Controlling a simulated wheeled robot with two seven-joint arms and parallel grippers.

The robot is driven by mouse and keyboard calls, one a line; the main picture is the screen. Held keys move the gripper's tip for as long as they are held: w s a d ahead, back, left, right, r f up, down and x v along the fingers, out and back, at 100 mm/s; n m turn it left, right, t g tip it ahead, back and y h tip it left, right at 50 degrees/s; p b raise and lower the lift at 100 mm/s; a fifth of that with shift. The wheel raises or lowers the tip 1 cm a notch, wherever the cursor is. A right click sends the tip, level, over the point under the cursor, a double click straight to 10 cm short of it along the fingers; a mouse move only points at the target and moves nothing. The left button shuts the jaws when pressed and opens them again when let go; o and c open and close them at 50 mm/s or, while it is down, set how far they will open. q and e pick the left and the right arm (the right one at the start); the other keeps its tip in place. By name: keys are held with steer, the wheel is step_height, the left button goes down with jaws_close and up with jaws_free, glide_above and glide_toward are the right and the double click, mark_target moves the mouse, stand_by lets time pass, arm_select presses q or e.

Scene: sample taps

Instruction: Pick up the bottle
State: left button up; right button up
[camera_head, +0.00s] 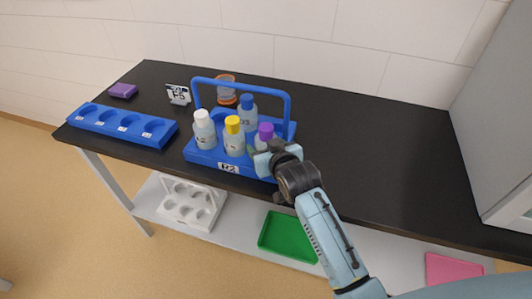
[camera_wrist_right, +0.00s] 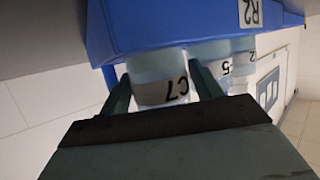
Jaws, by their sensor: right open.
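A blue carrier (camera_head: 205,158) with a tall handle and an R2 label stands at the table's front edge. It holds bottles with white (camera_head: 203,129), yellow (camera_head: 234,135), blue (camera_head: 246,109) and purple (camera_head: 265,136) caps. My right gripper (camera_head: 268,157) is at the purple-capped bottle and hides its lower part. In the right wrist view, the open right gripper (camera_wrist_right: 162,82) has its fingers on either side of a pale bottle labelled C7 (camera_wrist_right: 155,76). I cannot tell whether the fingers touch it. My left gripper is out of view.
The lower shelf bears a white rack (camera_head: 190,205) and a green tray (camera_head: 287,237).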

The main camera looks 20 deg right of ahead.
steer(key=shift+w, duration=0.1)
steer(key=c, duration=0.9)
